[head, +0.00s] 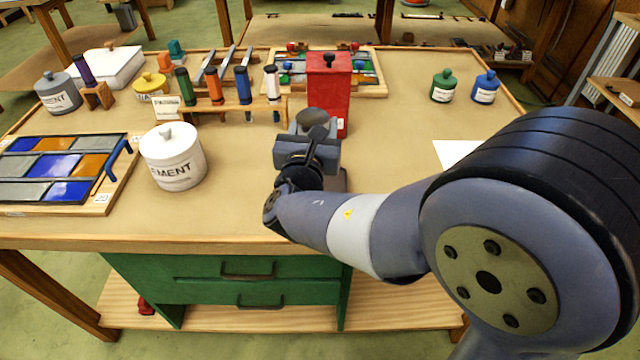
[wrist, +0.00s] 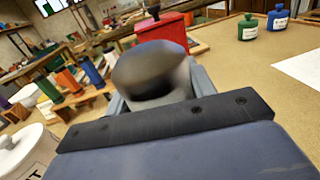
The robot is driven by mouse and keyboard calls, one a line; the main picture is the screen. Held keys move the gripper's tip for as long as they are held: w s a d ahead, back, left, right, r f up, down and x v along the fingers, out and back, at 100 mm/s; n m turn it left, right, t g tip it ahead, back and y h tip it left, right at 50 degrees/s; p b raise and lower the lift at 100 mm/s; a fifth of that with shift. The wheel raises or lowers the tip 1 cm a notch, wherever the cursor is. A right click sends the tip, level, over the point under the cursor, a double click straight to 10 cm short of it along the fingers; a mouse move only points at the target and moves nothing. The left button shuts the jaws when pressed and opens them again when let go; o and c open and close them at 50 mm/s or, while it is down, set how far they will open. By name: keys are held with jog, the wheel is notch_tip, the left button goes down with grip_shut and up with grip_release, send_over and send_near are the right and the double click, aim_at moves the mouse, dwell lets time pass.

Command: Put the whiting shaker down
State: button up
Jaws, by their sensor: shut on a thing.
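The whiting shaker, a grey piece with a rounded top, shows in the head view (head: 313,120) and close up and blurred in the wrist view (wrist: 152,68). My gripper (head: 308,143) is shut on it, near the front middle of the bench. The shaker's lower part is hidden behind my gripper, so I cannot tell whether it touches the bench top (head: 390,140).
A red box (head: 328,95) with a black knob stands close behind the shaker. A white cement pot (head: 173,158) is to the left, by a glass panel (head: 60,165). A wooden rack (head: 225,112) holds coloured tubes. Green (head: 443,88) and blue (head: 485,88) jars stand right; bench between is clear.

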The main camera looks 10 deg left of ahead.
notch_tip(320, 180, down, 9)
jog(key=shift+r+b, duration=0.15)
jog(key=shift+b, duration=0.35)
jog(key=shift+w+f, duration=0.1)
jog(key=shift+f, duration=0.1)
jog(key=o, duration=1.1)
jog(key=shift+o, duration=0.2)
jog(key=shift+r, duration=0.1)
jog(key=shift+r, duration=0.2)
jog(key=s, duration=0.8)
jog(key=s+d, duration=0.1)
jog(key=s, duration=0.3)
jog(key=shift+f+b, duration=0.1)
jog(key=shift+b, duration=0.2)
